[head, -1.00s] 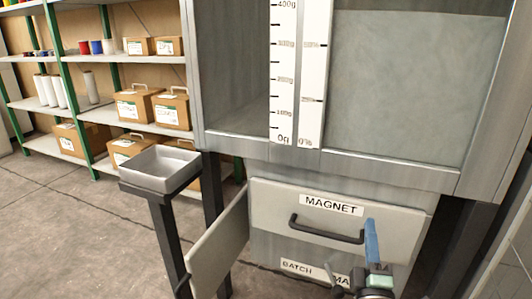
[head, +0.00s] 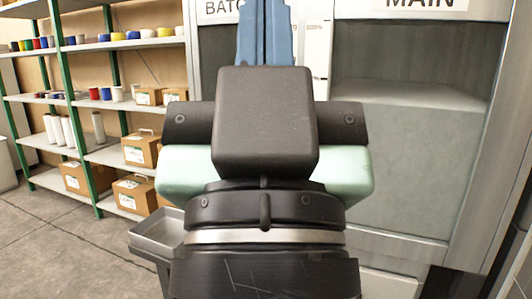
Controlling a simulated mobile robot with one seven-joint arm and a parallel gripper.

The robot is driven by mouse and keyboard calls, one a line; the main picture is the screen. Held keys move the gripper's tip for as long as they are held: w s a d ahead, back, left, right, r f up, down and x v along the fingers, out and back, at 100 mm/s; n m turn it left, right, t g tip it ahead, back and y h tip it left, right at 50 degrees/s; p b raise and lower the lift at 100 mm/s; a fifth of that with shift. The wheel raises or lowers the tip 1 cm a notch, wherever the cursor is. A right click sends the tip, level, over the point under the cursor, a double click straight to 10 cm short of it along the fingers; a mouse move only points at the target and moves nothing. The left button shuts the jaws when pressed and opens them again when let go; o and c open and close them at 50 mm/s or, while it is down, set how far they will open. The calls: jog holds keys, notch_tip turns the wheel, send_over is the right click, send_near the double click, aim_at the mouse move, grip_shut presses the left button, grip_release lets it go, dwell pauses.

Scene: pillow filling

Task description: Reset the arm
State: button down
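My gripper (head: 265,35) stands upright in the middle of the head view, close to the camera. Its two blue fingers point up and lie close together, with at most a thin line between them. Nothing shows held above the black gripper body, though the fingertips run up to the picture's top edge. My black wrist fills the picture below it and hides the machine's middle.
The grey machine (head: 415,150) with BATCH and MAIN labels stands behind my arm. A grey tray on a stand (head: 150,240) is at lower left. Shelves (head: 95,95) with boxes and spools stand at the back left. The floor (head: 60,250) at left is clear.

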notch_tip(320, 180, up, 34)
jog(key=p, duration=3.2)
jog(key=shift+r+p, duration=0.25)
jog(key=shift+p, duration=0.1)
jog(key=c, duration=1.6)
grip_release()
jog(key=shift+r+p, duration=0.3)
jog(key=c, duration=0.8)
grip_release()
jog(key=shift+c, duration=0.2)
jog(key=shift+o, duration=0.2)
